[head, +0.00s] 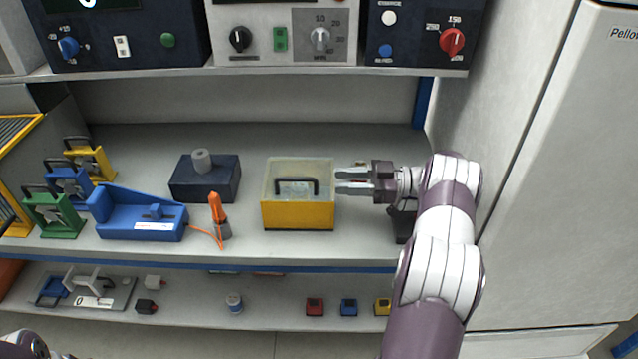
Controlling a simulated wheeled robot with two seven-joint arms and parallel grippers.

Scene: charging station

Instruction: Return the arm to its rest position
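My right gripper (352,181) is over the upper shelf, just right of a yellow box (298,216) with a clear top and a dark handle. Its two fingers point left and are apart, with nothing seen between them. The fingertips are close to the box's right side; I cannot tell whether they touch it. My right arm (440,260) comes up from the lower right and bends left at the shelf. Only a small part of my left arm (24,346) shows at the lower left corner; its gripper is out of view.
A dark block with a grey knob (205,178), a blue device (136,216), an orange tool (219,210) and small coloured holders (55,213) stand on the shelf. Control panels (281,38) are above. A white cabinet (560,180) stands right of my arm. Small items (348,307) lie below.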

